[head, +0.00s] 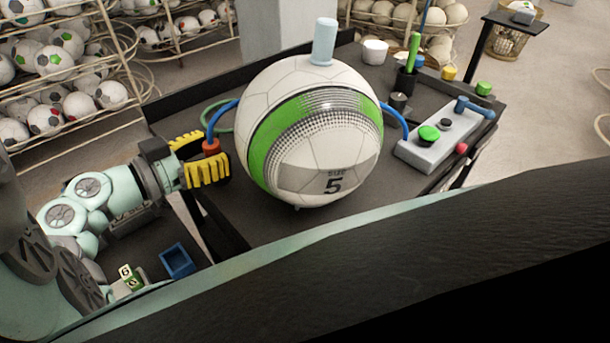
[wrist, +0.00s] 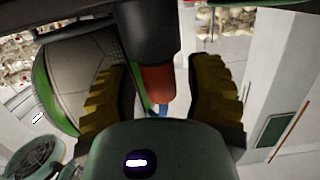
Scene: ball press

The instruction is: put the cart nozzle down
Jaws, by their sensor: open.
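The cart nozzle (head: 211,147), with a red-orange collar and a blue hose, is at the cart top's left side, left of the ball. My gripper (head: 200,157) is open, with its yellow ridged fingers around the nozzle. In the wrist view, the nozzle's red part (wrist: 155,84) lies between the fingers of my gripper (wrist: 160,92), with visible gaps on both sides. A dark cylinder (wrist: 148,28) adjoins the red part there. What the nozzle rests on is hidden.
A large white and green ball (head: 290,95) marked size 5 fills the middle of the dark cart (head: 240,222), close to my gripper. A grey control box (head: 410,150) with buttons is at right. A blue tray (head: 177,261) lies below my wrist. Ball racks stand behind.

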